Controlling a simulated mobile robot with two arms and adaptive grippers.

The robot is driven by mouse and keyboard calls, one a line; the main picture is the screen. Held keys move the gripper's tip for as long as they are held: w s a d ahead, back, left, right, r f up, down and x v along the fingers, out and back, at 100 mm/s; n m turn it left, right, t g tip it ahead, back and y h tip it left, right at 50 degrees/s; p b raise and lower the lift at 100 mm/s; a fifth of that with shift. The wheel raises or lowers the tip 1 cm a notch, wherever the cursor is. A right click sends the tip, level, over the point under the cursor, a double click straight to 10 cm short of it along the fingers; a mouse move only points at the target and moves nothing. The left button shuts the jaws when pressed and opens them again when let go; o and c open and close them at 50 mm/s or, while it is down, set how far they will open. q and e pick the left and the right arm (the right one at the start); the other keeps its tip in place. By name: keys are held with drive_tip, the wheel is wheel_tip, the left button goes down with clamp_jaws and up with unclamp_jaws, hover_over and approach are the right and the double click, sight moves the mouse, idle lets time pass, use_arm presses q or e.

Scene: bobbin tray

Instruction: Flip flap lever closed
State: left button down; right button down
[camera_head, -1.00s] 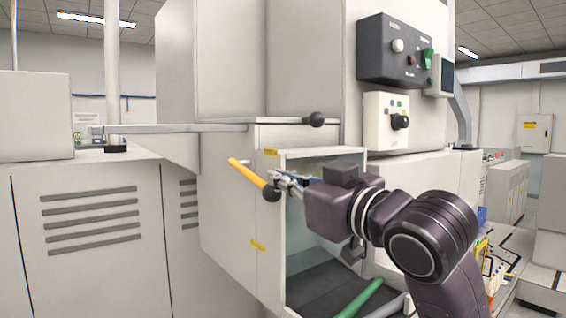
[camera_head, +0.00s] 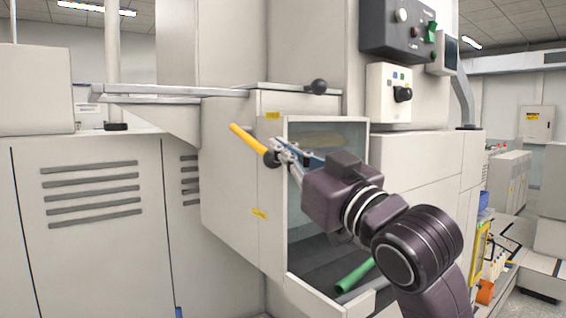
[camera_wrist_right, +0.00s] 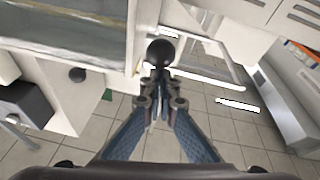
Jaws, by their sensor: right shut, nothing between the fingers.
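The lever (camera_head: 246,140) is a yellow bar on the machine's pale front, slanting down to the right to a black ball end (camera_head: 271,158). My right gripper (camera_head: 277,150) is at this ball, with its fingers shut and nothing between them. In the right wrist view the black ball (camera_wrist_right: 160,53) sits just beyond the shut fingertips (camera_wrist_right: 158,88). I cannot tell whether they touch it. The yellow bar does not show there. My left gripper is out of view.
An open compartment (camera_head: 363,187) with a green tube (camera_head: 354,275) inside lies right of the lever, partly behind my right arm. A long grey bar (camera_head: 170,92) with a black knob (camera_head: 318,87) runs above. A control box (camera_head: 389,92) is at upper right.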

drive_tip(key=w+a+f+t+y+b, duration=0.1)
drive_tip(key=w+a+f+b, duration=0.1)
drive_tip(key=f+b, duration=0.6)
drive_tip(key=shift+w+a+f+t+b, duration=0.3)
drive_tip(key=shift+w+a+f+b, duration=0.1)
drive_tip(key=shift+w+f, duration=0.4)
drive_tip(key=shift+r, duration=0.1)
drive_tip(key=shift+w+r, duration=0.1)
